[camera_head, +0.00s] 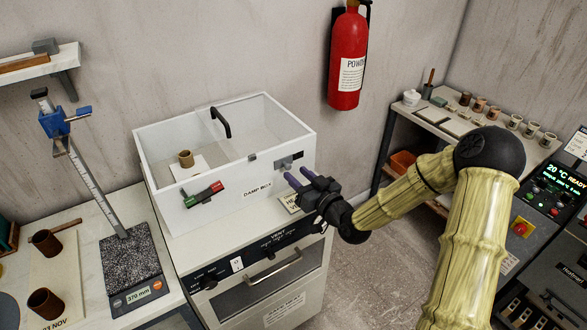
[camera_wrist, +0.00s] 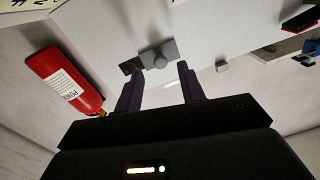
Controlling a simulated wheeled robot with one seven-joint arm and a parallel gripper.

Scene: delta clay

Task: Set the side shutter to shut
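The side shutter (camera_head: 285,161) is a small grey sliding plate on the front wall of the white damp box (camera_head: 245,172), near its right corner. In the wrist view the shutter (camera_wrist: 165,52) shows a round knob, with a dark patch at the plate's left end that looks like an uncovered slot. My gripper (camera_head: 298,175) is in front of that wall, just right of the "DAMP BOX" label. In the wrist view its two purple fingers (camera_wrist: 163,74) are apart with nothing between them. The knob lies beyond the fingertips, nearer the left finger; contact cannot be told.
A red and green slider (camera_head: 203,195) is on the same wall, further left. A grey latch (camera_head: 252,157) sits at the box rim, and the lid has a black handle (camera_head: 221,122). A red fire extinguisher (camera_head: 348,60) hangs on the wall behind, to the right.

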